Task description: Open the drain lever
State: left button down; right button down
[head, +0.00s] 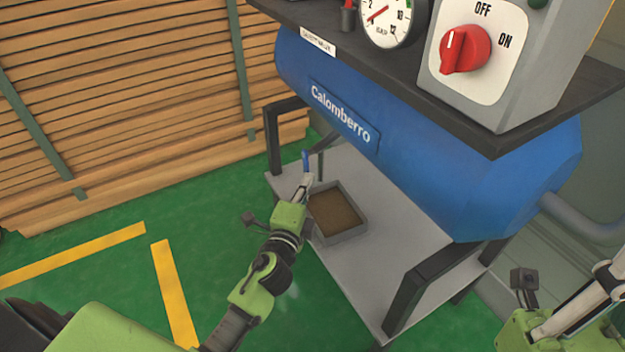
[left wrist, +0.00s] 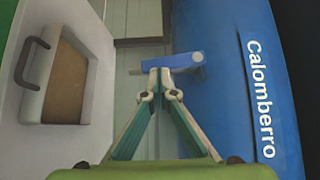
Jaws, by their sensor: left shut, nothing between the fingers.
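The drain lever (head: 305,160) is a small blue handle under the blue tank (head: 430,140). In the left wrist view the lever (left wrist: 178,60) lies sideways across the top middle, with a round pivot at its right end. My left gripper (head: 308,181) is shut and empty, its tips just below the lever in the head view. In the left wrist view the closed tips (left wrist: 160,76) sit right at the lever's near edge; I cannot tell whether they touch it. Part of my right gripper (head: 600,280) shows at the lower right edge, cut off, away from the lever.
A grey tray (head: 342,238) with brown contents stands on the grey shelf (head: 395,262) below the tank. Black stand legs (head: 408,300) frame the shelf. A control box (head: 510,60) with a red knob and a gauge (head: 388,18) sit above. Green floor (head: 90,250) is open at left.

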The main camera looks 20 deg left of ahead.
pick_arm(q)
jog(key=shift+w+a+f+m+t+b, duration=0.1)
jog(key=shift+a+f+m+t+b, duration=0.15)
jog(key=shift+b, duration=0.8)
jog(key=shift+d, duration=0.1)
